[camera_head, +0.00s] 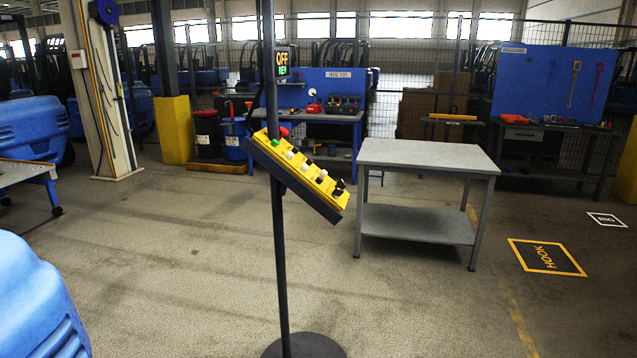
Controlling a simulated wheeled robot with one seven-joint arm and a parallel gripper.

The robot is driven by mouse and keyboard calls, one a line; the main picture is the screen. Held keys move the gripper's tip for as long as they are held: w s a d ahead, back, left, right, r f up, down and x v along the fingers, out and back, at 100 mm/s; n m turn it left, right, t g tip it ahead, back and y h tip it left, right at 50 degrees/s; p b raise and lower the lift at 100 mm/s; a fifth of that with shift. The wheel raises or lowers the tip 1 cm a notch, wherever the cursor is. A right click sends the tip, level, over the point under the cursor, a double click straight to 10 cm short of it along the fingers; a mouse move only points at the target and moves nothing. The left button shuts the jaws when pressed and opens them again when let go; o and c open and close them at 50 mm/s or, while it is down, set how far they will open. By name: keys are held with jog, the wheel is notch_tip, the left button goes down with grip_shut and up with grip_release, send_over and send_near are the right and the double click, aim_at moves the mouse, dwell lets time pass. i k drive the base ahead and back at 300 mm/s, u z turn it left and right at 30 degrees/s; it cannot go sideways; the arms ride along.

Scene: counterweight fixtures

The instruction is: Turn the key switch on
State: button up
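A yellow control panel (298,166) sits tilted on a dark stand, sloping down to the right. It carries a row of small controls, with a green one (276,145) towards the upper left, pale and dark ones along the middle, and a dark raised one (339,186) at the lower right end. The controls are too small to tell surely which is the key switch. A small display (282,65) above the panel shows "OFF" in orange with smaller green text that seems to read "KEY". My gripper is not in view.
The stand's round base (303,346) rests on the floor. A grey two-level table (428,156) stands to the right behind the panel. Blue rounded bodies (35,305) fill the lower left. A "HOOK" floor marking (546,257) lies at right. Open floor surrounds the stand.

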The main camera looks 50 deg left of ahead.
aim_at(337, 192)
jog(key=u, duration=0.8)
jog(key=i, duration=1.25)
jog(key=u, duration=1.3)
